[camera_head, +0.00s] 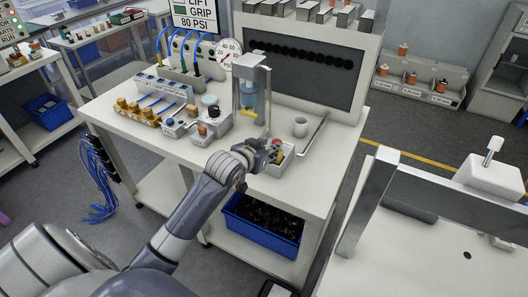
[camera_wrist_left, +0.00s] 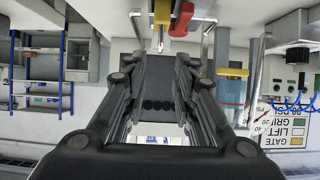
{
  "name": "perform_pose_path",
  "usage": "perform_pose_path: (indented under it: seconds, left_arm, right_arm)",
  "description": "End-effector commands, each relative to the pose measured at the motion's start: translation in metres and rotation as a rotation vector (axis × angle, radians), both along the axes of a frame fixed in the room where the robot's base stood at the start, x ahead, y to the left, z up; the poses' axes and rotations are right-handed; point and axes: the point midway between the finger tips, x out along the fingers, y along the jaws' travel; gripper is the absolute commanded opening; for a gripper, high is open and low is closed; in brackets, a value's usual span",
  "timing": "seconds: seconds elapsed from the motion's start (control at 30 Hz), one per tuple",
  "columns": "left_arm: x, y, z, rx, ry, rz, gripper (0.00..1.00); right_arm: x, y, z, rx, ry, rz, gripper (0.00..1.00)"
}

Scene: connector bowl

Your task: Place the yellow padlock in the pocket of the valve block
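My left gripper (camera_head: 266,154) is over the front edge of the workbench, beside a small white box (camera_head: 281,168). In the left wrist view the fingers (camera_wrist_left: 158,68) are apart, with the dark back panel showing between them. A yellow piece (camera_wrist_left: 162,12), which may be the padlock, and a red piece (camera_wrist_left: 181,18) are at the top edge of that view, beyond the fingertips. A thin metal part lies below the yellow piece. In the head view the gripper partly hides the box and the small red piece at it. I cannot tell which part is the valve block's pocket.
A press frame with a blue cylinder (camera_head: 248,95) stands behind the gripper. Several brass fittings (camera_head: 150,112) and small control boxes sit left. A blue bin (camera_head: 262,222) is on the lower shelf.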

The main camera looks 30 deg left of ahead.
Motion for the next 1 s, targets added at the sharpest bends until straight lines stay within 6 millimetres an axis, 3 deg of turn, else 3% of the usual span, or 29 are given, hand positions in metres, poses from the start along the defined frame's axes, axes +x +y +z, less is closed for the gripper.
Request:
perform_pose_path:
  seconds: [0.27, 0.83, 1.0]
  left_arm:
    - [-0.021, -0.001, 0.011, 0.000, 0.000, 0.000, 0.26]
    - [-0.023, -0.002, 0.012, 0.000, 0.001, 0.000, 0.26]
    - [-0.042, -0.014, -0.008, 0.008, 0.061, -0.016, 0.26]
  right_arm:
    - [0.000, 0.000, -0.004, 0.000, 0.000, 0.001, 0.35]
    - [0.000, -0.004, -0.003, -0.004, 0.001, 0.001, 0.35]
    - [-0.001, -0.005, -0.004, -0.005, 0.001, 0.002, 0.35]
